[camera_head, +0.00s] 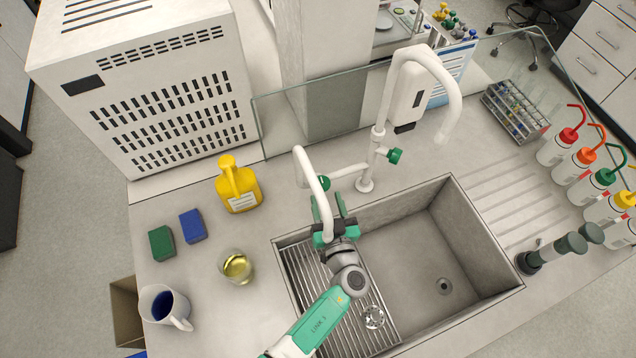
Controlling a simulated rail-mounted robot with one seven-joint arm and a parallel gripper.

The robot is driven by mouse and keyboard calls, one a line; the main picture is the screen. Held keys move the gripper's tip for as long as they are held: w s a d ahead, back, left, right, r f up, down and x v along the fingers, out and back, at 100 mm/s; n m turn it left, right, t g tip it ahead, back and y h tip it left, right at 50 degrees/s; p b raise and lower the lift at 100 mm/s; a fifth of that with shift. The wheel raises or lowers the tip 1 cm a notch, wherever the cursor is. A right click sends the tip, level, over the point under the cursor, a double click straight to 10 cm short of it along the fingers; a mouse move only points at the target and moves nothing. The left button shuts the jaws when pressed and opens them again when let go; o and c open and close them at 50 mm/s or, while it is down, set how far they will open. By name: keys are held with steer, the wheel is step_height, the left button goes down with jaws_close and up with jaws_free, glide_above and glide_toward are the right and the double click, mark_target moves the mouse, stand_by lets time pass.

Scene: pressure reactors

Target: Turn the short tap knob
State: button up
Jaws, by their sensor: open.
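A white tap (365,170) stands behind the sink, with a tall gooseneck spout and a short curved spout (308,170) on its left. The short tap knob (323,184) is green and sits on the left branch, partly hidden behind the short spout. A second green knob (394,156) is on the right of the tap. My gripper (328,203) is open just in front of the short tap knob, its fingers pointing toward it. The short spout crosses in front of my gripper. I cannot tell whether the fingers touch the knob or spout.
The sink (450,235) has a metal rack in its left part. Left of it are a beaker (236,268), a yellow bottle (237,187), sponges and a white jug (165,308). A glass screen stands behind the tap. Wash bottles (560,150) line the right side.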

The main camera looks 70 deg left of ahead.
mark_target(324, 188)
steer(key=a, duration=0.4)
steer(key=w+a+b, duration=0.1)
steer(key=a, duration=0.1)
steer(key=shift+a, duration=0.2)
steer(key=c, duration=0.7)
